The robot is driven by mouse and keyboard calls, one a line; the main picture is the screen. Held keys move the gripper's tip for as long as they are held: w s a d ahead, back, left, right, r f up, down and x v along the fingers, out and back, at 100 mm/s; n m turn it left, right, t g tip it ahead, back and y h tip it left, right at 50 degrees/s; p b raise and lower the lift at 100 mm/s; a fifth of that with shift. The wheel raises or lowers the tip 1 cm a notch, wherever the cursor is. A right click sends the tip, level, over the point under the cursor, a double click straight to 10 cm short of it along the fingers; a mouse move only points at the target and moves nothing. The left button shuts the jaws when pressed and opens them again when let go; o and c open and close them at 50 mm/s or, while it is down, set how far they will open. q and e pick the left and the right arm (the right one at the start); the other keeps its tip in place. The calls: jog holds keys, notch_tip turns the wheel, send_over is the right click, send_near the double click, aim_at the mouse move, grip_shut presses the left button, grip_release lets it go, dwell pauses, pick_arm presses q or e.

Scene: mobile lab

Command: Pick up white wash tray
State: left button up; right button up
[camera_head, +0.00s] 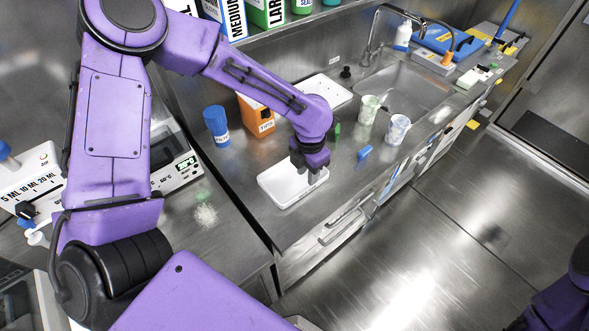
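The white wash tray (281,189) lies flat on the steel counter, near its front edge. My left gripper (307,180) points down over the tray's right part, with its fingertips at or just above the tray. I cannot tell whether it touches the tray or how far its fingers are apart. My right arm shows only in part at the lower right corner, and its gripper is out of view.
An orange box (256,116) and a blue-capped container (216,125) stand behind the tray. Two patterned cups (397,129) and a small blue item (364,153) are to its right. A sink (405,88) lies farther back.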

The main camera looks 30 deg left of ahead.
aim_at(307, 189)
pick_arm(q)
jog(key=f, duration=0.3)
jog(key=f+p, duration=0.1)
jog(key=f, duration=0.1)
jog(key=shift+s+d+f, duration=0.2)
jog(key=shift+s+d, duration=0.05)
jog(key=shift+f, duration=0.45)
grip_shut()
